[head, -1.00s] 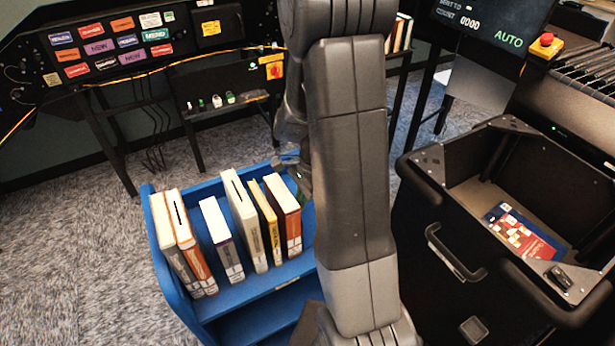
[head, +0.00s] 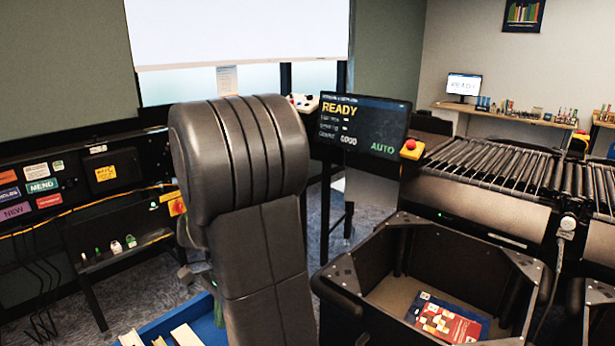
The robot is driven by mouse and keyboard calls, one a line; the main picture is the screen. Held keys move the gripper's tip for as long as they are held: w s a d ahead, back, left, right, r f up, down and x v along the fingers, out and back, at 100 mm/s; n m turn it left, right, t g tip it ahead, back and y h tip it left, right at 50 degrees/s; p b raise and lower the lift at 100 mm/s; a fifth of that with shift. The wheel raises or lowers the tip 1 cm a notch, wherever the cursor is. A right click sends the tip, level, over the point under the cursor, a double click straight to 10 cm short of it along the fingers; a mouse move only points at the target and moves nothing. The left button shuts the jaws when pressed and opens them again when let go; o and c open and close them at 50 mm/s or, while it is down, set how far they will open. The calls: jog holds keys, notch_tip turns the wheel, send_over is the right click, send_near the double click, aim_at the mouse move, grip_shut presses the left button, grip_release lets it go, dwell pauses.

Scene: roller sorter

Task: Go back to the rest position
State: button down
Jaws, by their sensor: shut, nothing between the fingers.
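My arm stands upright in the middle of the head view and hides most of my gripper (head: 190,273). Only a small part of the gripper shows at the arm's left edge, above the blue book cart (head: 155,329). It is shut and no object shows in it. The cart is cut off by the bottom edge, with the tops of a few books (head: 186,336) in view.
A black bin (head: 345,287) with a red and blue book (head: 447,321) stands at right. Behind it are a roller conveyor (head: 500,165), a red stop button (head: 411,149) and a screen (head: 362,125) reading READY. A labelled panel (head: 35,190) stands at left.

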jog(key=x, duration=1.3)
jog(key=shift+r, duration=0.15)
jog(key=v, duration=1.3)
jog(key=x, duration=1.4)
jog(key=w+d, duration=0.3)
jog(key=w+d+b, duration=0.1)
jog(key=w, duration=0.1)
jog(key=shift+w+d+r, duration=0.15)
jog(key=shift+w+r, duration=0.1)
jog(key=shift+r, duration=0.05)
notch_tip(320, 180, up, 10)
jog(key=p, duration=0.1)
jog(key=s+a+p, duration=0.1)
jog(key=p, duration=0.4)
jog(key=s+a+p, duration=0.2)
jog(key=p, duration=0.3)
jog(key=shift+s+f, duration=0.15)
jog(key=shift+f, duration=0.05)
